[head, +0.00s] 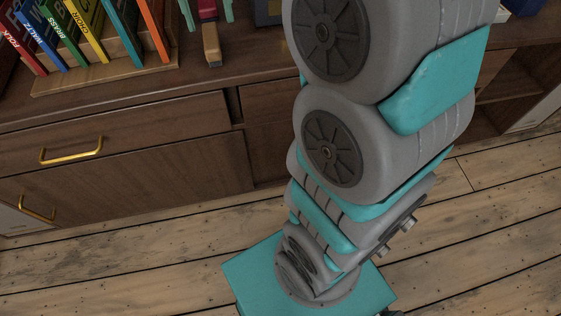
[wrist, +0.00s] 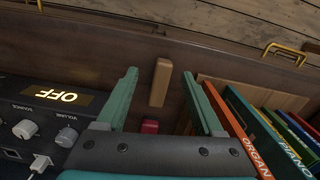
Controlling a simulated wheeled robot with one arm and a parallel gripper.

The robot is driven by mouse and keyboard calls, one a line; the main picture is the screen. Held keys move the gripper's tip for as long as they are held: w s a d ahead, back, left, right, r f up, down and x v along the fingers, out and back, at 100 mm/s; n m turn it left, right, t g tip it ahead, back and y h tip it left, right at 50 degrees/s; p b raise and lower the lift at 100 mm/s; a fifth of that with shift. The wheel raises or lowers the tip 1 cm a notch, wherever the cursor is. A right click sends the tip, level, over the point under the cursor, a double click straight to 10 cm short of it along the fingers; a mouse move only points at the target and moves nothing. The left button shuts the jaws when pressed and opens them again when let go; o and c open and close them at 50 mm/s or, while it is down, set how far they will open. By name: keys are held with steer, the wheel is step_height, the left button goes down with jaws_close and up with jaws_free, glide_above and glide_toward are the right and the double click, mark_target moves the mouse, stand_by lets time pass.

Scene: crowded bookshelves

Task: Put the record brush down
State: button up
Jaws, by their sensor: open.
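The record brush (head: 210,45), with a pale wooden end and a dark red part, appears to rest on the dark wooden cabinet top (head: 130,100) near its front edge. Its wooden end (wrist: 160,82) and a bit of red also show in the wrist view. My gripper (head: 209,19) is open, with one teal finger on each side of the brush. In the wrist view, gaps show between the brush and both fingers of my gripper (wrist: 160,76). The rest of the red part is partly hidden by the gripper body.
A wooden rack (head: 110,78) of colourful upright records, with tabs such as ORGAN (wrist: 258,158), stands close beside one finger. A black audio unit (wrist: 45,115) with knobs and a lit OFF display is on the other side. Brass-handled drawers (head: 115,135) are below.

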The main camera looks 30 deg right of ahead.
steer(key=s+f+n, duration=0.1)
steer(key=s+f, duration=0.8)
steer(key=s, duration=0.3)
steer(key=s+f+n+g, duration=0.1)
steer(key=s+f, duration=0.8)
steer(key=s, duration=0.3)
steer(key=shift+s+a, duration=0.15)
steer(key=shift+s, duration=0.1)
